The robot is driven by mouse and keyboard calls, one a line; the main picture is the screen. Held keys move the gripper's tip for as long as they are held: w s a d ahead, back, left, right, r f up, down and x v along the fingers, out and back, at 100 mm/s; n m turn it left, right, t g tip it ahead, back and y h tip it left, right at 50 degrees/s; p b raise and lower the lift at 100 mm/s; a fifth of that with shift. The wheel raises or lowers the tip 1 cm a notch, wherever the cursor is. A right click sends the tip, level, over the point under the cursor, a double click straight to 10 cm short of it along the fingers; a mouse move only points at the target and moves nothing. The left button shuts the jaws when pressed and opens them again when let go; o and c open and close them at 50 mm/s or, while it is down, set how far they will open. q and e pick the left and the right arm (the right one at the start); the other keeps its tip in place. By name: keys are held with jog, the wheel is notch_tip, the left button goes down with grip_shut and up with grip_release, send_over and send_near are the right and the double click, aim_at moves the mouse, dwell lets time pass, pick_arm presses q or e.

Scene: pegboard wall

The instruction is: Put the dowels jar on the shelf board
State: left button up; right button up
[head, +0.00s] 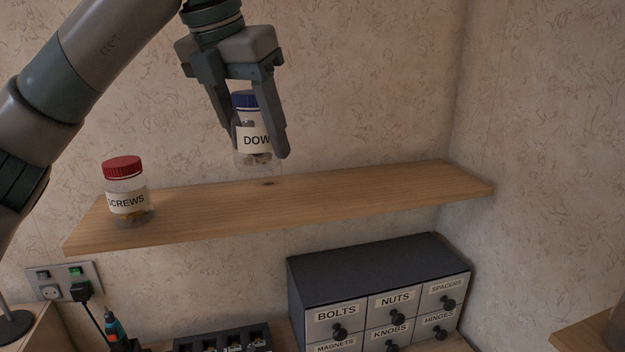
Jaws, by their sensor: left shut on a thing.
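The dowels jar (254,142) is a clear jar with a blue lid and a white label reading "DOW", the rest hidden by a finger. My left gripper (257,148) comes down from above and is shut on the jar, with a finger on each side. The jar is upright over the wooden shelf board (350,198), left of its middle. Its base looks close to the board's back edge; I cannot tell if it touches. My right gripper is not in view.
A screws jar (127,196) with a red lid stands at the shelf's left end. The shelf's right half is clear. Below are a dark drawer cabinet (365,269) with labelled drawers, a black tray (222,338), a wall socket (62,282) and a screwdriver (115,325).

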pick_arm(q)
jog(key=shift+r, duration=0.3)
jog(key=shift+s+a+r, duration=0.1)
jog(key=shift+s+a, duration=0.1)
jog(key=shift+w+a+f, duration=0.15)
jog(key=shift+w+f, duration=0.15)
jog(key=shift+w, duration=0.05)
jog(key=p, duration=0.6)
send_near(220, 205)
jog(key=shift+w+d, duration=0.5)
jog(key=shift+w, duration=0.2)
jog(key=shift+f, duration=0.1)
jog(key=shift+f+p, duration=0.95)
jog(key=shift+f, duration=1.05)
